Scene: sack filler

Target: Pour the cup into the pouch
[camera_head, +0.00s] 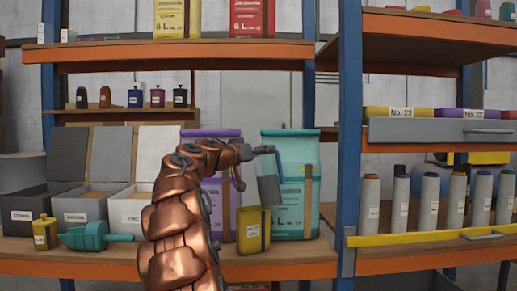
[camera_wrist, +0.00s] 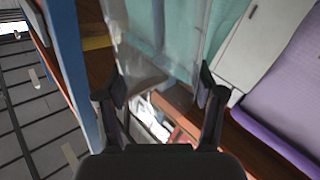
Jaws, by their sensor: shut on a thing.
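My gripper (camera_head: 262,168) is at the end of my copper arm, in front of the upper part of the teal pouch (camera_head: 292,205). It is shut on a pale grey cup (camera_head: 269,190), which looks tilted. In the wrist view, the see-through cup (camera_wrist: 142,62) shows between and beyond my two dark fingers (camera_wrist: 162,85). The teal pouch (camera_wrist: 175,38) is behind it there. The pouch stands upright on the shelf, its lower left hidden by a yellow container. I cannot tell what is in the cup or whether the pouch's mouth is open.
A purple pouch (camera_head: 218,195) stands left of the teal one, partly behind my arm. The yellow container (camera_head: 253,231) stands in front. A teal scoop (camera_head: 95,237) and a small yellow can (camera_head: 45,233) are left. A blue post (camera_head: 349,130) is close on the right.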

